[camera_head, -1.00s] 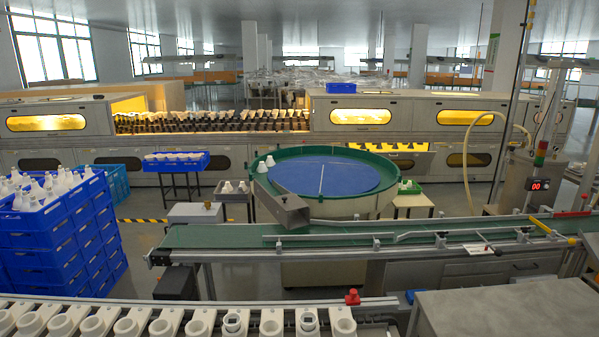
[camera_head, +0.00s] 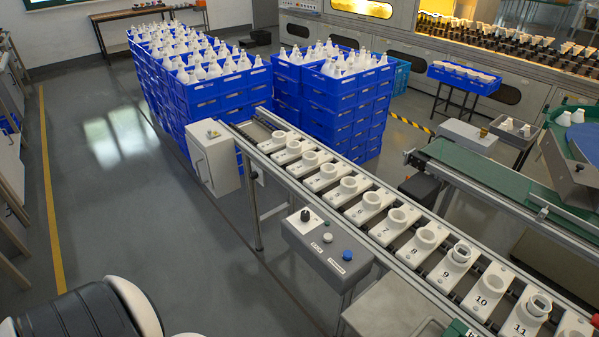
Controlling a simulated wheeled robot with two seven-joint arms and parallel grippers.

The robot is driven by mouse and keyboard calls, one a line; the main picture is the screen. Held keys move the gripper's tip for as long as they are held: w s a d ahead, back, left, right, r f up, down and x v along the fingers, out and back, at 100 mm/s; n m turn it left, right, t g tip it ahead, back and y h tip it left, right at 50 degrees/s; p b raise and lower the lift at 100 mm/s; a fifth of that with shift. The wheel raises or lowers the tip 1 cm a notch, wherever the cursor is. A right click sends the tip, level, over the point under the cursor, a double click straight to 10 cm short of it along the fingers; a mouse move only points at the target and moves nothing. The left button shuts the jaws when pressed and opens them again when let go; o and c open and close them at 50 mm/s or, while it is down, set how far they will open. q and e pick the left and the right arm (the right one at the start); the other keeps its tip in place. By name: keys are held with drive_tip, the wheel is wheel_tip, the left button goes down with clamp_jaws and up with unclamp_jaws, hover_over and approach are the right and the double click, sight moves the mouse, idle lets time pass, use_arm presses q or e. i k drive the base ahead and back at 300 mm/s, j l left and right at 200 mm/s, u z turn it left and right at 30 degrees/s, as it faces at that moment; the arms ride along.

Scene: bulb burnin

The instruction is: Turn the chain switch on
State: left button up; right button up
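A grey control box (camera_head: 325,262) stands at the front side of the roller conveyor, in the middle of the picture. On its sloped top are a black rotary knob (camera_head: 305,215), a white button (camera_head: 327,238) and a blue button (camera_head: 347,255). The black knob sits on a pale plate and looks like a switch; I cannot read its small labels or tell its position for certain. Neither of my grippers shows in this view.
The roller conveyor (camera_head: 262,124) carries numbered white socket carriers (camera_head: 370,205) and runs diagonally. A pale cabinet (camera_head: 214,155) stands at its far left end. Blue crates (camera_head: 222,92) of white bulbs are stacked behind. The floor left of the conveyor is clear.

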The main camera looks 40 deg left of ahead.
sight(304, 215)
drive_tip(key=u, duration=1.05)
